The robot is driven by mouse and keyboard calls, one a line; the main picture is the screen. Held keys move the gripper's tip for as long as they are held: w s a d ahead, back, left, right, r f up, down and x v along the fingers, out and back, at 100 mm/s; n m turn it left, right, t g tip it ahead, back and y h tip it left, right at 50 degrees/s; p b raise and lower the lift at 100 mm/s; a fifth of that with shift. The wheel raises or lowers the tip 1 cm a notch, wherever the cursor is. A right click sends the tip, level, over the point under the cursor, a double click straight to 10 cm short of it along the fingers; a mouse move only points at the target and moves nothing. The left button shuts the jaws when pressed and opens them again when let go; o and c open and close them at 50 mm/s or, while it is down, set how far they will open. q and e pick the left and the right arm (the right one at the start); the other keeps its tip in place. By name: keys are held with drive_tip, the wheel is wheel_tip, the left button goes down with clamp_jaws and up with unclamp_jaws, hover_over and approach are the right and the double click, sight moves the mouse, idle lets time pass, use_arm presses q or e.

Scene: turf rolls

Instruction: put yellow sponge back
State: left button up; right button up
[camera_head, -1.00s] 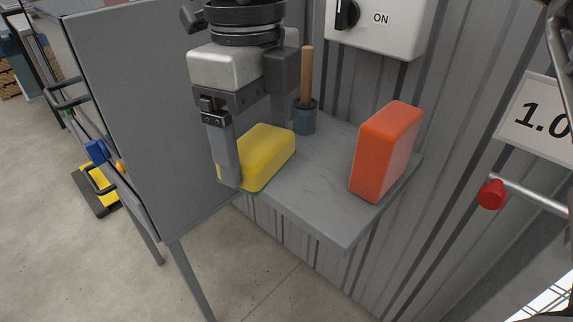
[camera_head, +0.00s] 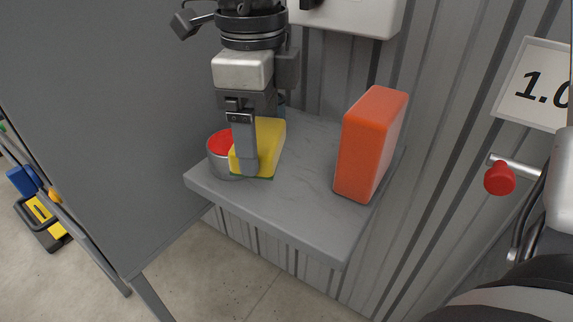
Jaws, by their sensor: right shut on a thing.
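The yellow sponge (camera_head: 268,142), with a thin green layer along its lower edge, is at the left part of the grey shelf (camera_head: 290,205). My right gripper (camera_head: 253,160) comes down from above and is shut on the sponge. One finger shows on the near side; the other is hidden behind the sponge. I cannot tell whether the sponge touches the shelf or is just above it. My left gripper is not in view.
An orange block (camera_head: 368,145) stands upright at the shelf's right. A grey can with a red top (camera_head: 222,150) is close at the sponge's left. A grey panel (camera_head: 100,120) borders the left. A red-tipped handle (camera_head: 499,178) sticks out at right. The shelf's front middle is clear.

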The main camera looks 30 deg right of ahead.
sight(283, 147)
drive_tip(key=d+f, duration=0.2)
drive_tip(key=f, duration=0.1)
drive_tip(key=d+f, duration=0.1)
drive_tip(key=shift+w+d+f, duration=0.15)
drive_tip(key=shift+w+f, duration=0.05)
drive_tip(key=shift+w, duration=0.2)
drive_tip(key=shift+d+f+b, duration=0.3)
drive_tip(key=shift+d+f, duration=0.05)
drive_tip(key=f, duration=0.3)
drive_tip(key=shift+w+d+f+b, duration=0.1)
drive_tip(key=shift+d+f+b, duration=0.05)
drive_tip(key=shift+d+b, duration=0.2)
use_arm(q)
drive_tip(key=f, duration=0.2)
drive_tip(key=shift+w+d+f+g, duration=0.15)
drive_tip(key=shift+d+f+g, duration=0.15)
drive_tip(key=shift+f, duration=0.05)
use_arm(e)
drive_tip(key=shift+f, duration=0.25)
